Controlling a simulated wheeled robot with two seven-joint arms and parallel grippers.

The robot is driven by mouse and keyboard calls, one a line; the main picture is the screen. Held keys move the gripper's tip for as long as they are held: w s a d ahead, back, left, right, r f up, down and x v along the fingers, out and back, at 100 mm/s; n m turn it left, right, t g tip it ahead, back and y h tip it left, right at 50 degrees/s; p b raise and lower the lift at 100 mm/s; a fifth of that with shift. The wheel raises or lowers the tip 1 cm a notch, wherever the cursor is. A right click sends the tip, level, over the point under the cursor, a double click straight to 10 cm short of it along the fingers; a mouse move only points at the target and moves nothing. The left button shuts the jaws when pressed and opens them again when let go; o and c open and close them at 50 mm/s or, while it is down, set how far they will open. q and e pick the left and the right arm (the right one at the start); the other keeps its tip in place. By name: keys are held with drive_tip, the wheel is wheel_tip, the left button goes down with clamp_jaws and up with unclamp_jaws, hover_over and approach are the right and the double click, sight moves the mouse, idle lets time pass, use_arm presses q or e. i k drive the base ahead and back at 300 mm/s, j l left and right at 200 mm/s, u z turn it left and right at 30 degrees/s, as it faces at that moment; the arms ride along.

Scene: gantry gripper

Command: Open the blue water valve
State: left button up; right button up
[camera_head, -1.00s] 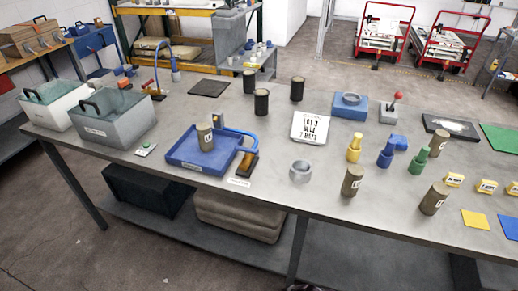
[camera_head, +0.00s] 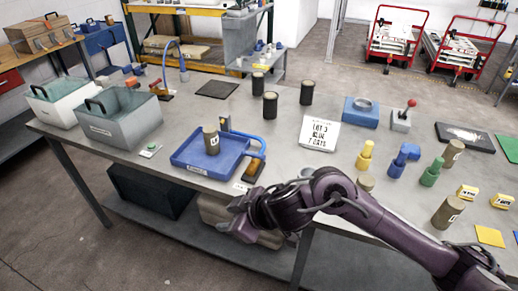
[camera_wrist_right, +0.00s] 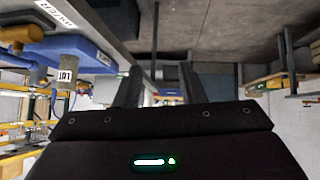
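A blue tray (camera_head: 190,162) with a blue curved pipe (camera_head: 240,134) stands near the table's front edge. An orange-brown handle-like part (camera_head: 255,168) on a dark base is beside the tray's right side. A small white label (camera_head: 241,186) lies in front; in the wrist view the label (camera_wrist_right: 55,13) seems to read "WATER". A brown canister (camera_head: 211,140) stands in the tray. I cannot tell for sure which part is the valve. My right gripper (camera_head: 236,207) is in front of the table edge, below the label, apart from these things. Its fingers (camera_wrist_right: 160,85) are spread and empty. My left gripper is out of view.
Several dark canisters, a white sign (camera_head: 319,134) and yellow, blue and green bottle-like pieces stand right of the tray. Free tabletop lies between tray and sign.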

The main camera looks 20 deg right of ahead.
sight(244, 153)
drive_tip(key=i+l, duration=0.7)
drive_tip(key=l, duration=0.1)
